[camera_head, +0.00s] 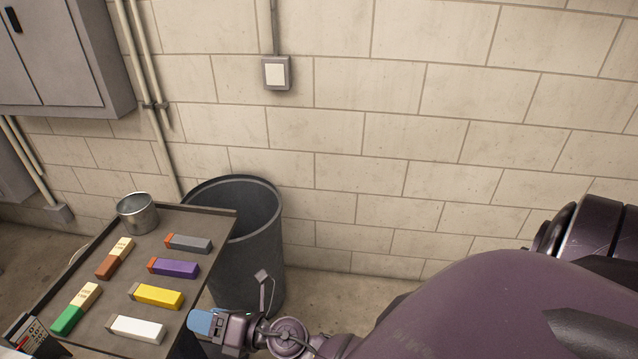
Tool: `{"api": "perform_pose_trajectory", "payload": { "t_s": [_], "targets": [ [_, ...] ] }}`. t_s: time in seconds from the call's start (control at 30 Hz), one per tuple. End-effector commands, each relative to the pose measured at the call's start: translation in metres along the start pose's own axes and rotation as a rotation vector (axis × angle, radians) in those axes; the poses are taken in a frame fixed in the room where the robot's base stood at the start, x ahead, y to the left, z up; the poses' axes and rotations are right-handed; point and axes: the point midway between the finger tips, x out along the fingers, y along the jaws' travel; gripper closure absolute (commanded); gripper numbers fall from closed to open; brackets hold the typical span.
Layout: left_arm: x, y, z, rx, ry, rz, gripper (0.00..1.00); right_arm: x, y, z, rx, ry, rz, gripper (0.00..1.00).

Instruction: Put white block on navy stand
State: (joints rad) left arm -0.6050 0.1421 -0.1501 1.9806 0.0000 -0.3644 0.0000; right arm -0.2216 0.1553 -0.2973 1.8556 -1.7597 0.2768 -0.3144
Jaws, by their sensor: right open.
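My right gripper (202,323) comes in from the right with a light blue tip. It is open and just right of the white block, apart from it. I cannot make out both fingers. No navy stand shows in this view. My left gripper is not in view.
The dark table (180,223) also bears a yellow block (157,296), a purple block (175,268), a grey block (189,243), two two-tone blocks and a metal cup (137,213). A dark bin (262,268) stands behind, against the block wall.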

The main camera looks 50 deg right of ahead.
Motion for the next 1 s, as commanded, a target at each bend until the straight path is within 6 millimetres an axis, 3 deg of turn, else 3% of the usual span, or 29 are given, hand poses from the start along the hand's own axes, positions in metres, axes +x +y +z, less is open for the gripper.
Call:
{"api": "perform_pose_trajectory", "payload": {
  "t_s": [0.23,0.47,0.73,1.0],
  "targets": [
    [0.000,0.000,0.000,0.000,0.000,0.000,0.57,-0.045,-0.027,0.024,0.553,-0.229,-0.034,0.38],
    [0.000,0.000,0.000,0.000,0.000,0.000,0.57,-0.093,-0.065,0.033,1.059,-0.442,-0.094,0.38],
    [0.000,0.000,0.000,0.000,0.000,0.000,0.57,-0.153,-0.109,0.016,1.645,-0.681,-0.190,0.38],
    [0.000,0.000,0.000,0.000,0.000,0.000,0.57,-0.191,-0.128,-0.010,2.044,-0.827,-0.264,0.38]
  ]
}}
